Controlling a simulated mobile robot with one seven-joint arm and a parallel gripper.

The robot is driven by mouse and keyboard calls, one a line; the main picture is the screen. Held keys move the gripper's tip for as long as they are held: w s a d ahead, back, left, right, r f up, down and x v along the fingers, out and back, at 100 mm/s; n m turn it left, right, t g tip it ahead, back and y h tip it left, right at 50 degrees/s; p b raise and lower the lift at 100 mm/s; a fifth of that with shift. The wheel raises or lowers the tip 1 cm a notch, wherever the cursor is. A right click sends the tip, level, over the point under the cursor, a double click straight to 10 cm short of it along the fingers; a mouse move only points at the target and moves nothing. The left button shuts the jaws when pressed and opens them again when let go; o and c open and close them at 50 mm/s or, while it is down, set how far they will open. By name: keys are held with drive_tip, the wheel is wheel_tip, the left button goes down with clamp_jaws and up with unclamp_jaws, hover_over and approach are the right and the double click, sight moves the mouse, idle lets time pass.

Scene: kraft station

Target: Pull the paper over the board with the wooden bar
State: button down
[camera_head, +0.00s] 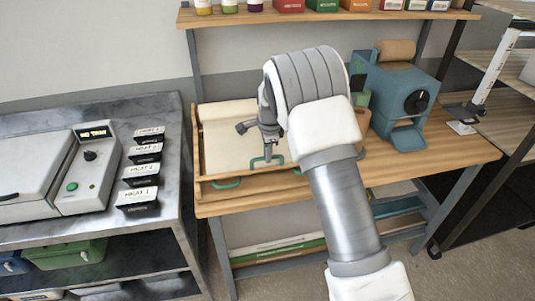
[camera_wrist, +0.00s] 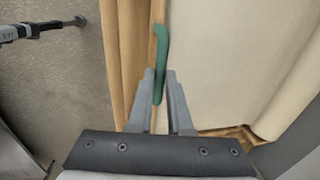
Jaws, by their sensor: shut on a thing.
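Cream paper (camera_head: 228,135) lies over the board in a wooden frame on the workbench, its right part hidden behind my arm. The wooden bar (camera_head: 245,178) runs along the paper's near edge in the head view, with green handles on it. In the wrist view, the bar (camera_wrist: 131,45) is upright beside the paper (camera_wrist: 225,60). My gripper (camera_head: 267,157) is at the bar. In the wrist view, my gripper (camera_wrist: 160,80) is shut on a green handle (camera_wrist: 161,55), whose upper end sticks out past the fingertips.
A teal machine (camera_head: 400,95) with a roll on top stands on the bench right of my arm. A metal table (camera_head: 110,180) with a grey press (camera_head: 75,175) and several black label holders is at the left. A shelf (camera_head: 330,14) with jars and boxes spans the back.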

drive_tip(key=shift+s, duration=0.3)
drive_tip(key=c, duration=0.8)
unclamp_jaws()
drive_tip(key=shift+c, duration=0.2)
drive_tip(key=shift+r, duration=0.15)
drive_tip(key=s+r, duration=0.1)
drive_tip(key=r, duration=0.7)
drive_tip(key=s+r+b, duration=0.1)
drive_tip(key=s+r, duration=0.1)
drive_tip(key=r, duration=0.7)
drive_tip(key=shift+s+d, duration=0.25)
drive_tip(key=shift+d, duration=0.15)
